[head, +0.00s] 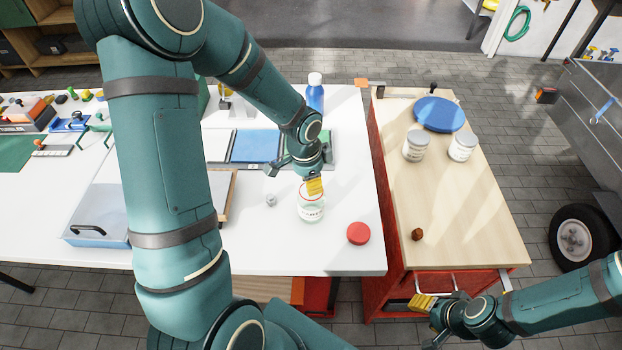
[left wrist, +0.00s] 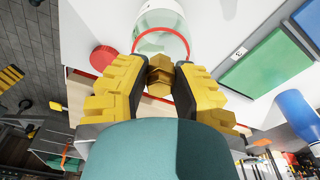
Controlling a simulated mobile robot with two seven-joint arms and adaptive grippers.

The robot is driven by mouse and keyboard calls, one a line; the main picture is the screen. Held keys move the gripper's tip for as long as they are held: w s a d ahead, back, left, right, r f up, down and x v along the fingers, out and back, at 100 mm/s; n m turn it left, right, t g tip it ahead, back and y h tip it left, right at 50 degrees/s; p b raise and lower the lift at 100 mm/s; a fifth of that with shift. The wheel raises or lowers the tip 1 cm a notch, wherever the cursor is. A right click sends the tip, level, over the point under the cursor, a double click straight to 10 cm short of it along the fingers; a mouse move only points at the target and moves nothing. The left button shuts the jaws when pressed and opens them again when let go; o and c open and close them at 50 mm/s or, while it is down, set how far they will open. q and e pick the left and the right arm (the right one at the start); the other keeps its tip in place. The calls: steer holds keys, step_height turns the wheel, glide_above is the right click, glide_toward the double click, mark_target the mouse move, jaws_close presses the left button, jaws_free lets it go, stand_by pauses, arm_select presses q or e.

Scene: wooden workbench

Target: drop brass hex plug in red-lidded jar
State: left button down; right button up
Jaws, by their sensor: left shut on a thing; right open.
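The clear glass jar (head: 311,210) stands upright and open on the white table, with a pale label on its front. It also shows in the left wrist view (left wrist: 160,22), just beyond my fingers. The red lid (head: 358,233) lies flat to its right. My left gripper (head: 314,187) is directly above the jar's mouth. In the left wrist view its yellow fingers are shut on the brass hex plug (left wrist: 160,75). My right gripper (head: 424,306) is open and empty, low in front of the wooden bench.
A small grey nut-like piece (head: 271,200) lies left of the jar. A blue bottle (head: 315,93) stands behind. The wooden bench (head: 460,225) at right holds two white-lidded jars (head: 416,146), a blue disc (head: 439,114) and a small brown piece (head: 418,234). The front right table area is clear.

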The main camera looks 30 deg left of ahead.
arm_select(q)
steer(key=c, duration=0.7)
jaws_free()
steer(key=shift+c, duration=0.2)
step_height(320, 180, up, 7)
steer(key=p, duration=0.5)
steer(key=shift+r+p, duration=0.15)
steer(key=shift+p, duration=0.25)
